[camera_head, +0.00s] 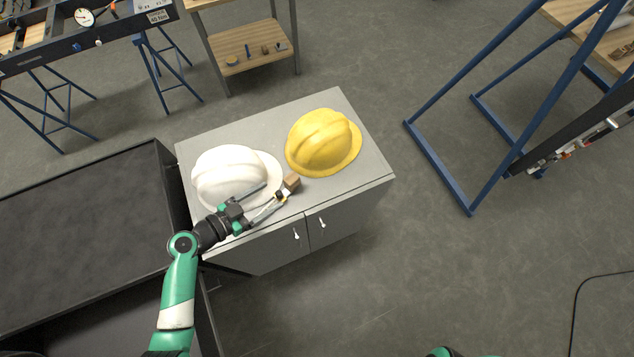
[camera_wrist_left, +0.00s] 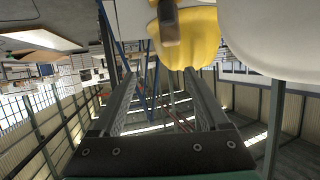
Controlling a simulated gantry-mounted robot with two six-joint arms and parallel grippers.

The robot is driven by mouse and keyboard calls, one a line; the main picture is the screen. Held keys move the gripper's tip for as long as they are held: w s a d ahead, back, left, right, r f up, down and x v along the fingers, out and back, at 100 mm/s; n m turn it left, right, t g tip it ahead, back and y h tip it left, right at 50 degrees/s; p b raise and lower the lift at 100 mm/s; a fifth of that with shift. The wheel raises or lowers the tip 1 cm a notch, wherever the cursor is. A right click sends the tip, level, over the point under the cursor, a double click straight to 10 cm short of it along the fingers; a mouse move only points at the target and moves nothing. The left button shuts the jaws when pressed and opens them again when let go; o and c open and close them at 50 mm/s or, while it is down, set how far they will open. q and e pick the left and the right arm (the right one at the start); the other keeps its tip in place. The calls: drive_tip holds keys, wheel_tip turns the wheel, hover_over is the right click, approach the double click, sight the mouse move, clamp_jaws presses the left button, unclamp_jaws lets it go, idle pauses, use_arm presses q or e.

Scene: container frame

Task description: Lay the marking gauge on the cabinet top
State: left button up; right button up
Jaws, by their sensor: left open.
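The marking gauge shows as a small brown wooden block (camera_head: 292,182) with a dark end beside it, close to the front edge of the grey cabinet top (camera_head: 352,182). It appears to rest there, between and in front of the two helmets. My left gripper (camera_head: 274,194) is open and empty, low over the cabinet's front left part, its fingertips close to the gauge. In the left wrist view the gauge (camera_wrist_left: 168,24) is at the top, beyond the open fingers (camera_wrist_left: 161,76) and not between them. My right gripper is out of view.
A white helmet (camera_head: 225,172) stands on the left of the cabinet top, right behind my left gripper. A yellow helmet (camera_head: 322,140) stands to its right. Bare top lies along the right and back edges. A dark bin (camera_head: 80,235) is at the left.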

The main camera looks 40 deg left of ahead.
use_arm(q)
drive_tip(key=n+y+b, duration=0.1)
approach(286, 185)
drive_tip(key=shift+s+d+f, duration=0.15)
drive_tip(key=shift+s, duration=0.3)
drive_tip(key=shift+s+d+f, duration=0.1)
drive_tip(key=shift+s+d, duration=0.05)
drive_tip(key=shift+s, duration=0.3)
drive_tip(key=shift+a, duration=0.25)
drive_tip(key=w+b, duration=0.1)
drive_tip(key=b, duration=0.1)
drive_tip(key=w+f+b, duration=0.1)
drive_tip(key=b, duration=0.1)
drive_tip(key=shift+d+f+b, duration=0.2)
drive_tip(key=shift+f+b, duration=0.05)
drive_tip(key=shift+b, duration=0.15)
drive_tip(key=w, duration=0.4)
drive_tip(key=shift+d+f, duration=0.2)
drive_tip(key=shift+d, duration=0.1)
drive_tip(key=x, duration=0.5)
drive_tip(key=shift+w+r, duration=0.2)
drive_tip(key=shift+w, duration=0.15)
drive_tip(key=shift+a, duration=0.1)
clamp_jaws()
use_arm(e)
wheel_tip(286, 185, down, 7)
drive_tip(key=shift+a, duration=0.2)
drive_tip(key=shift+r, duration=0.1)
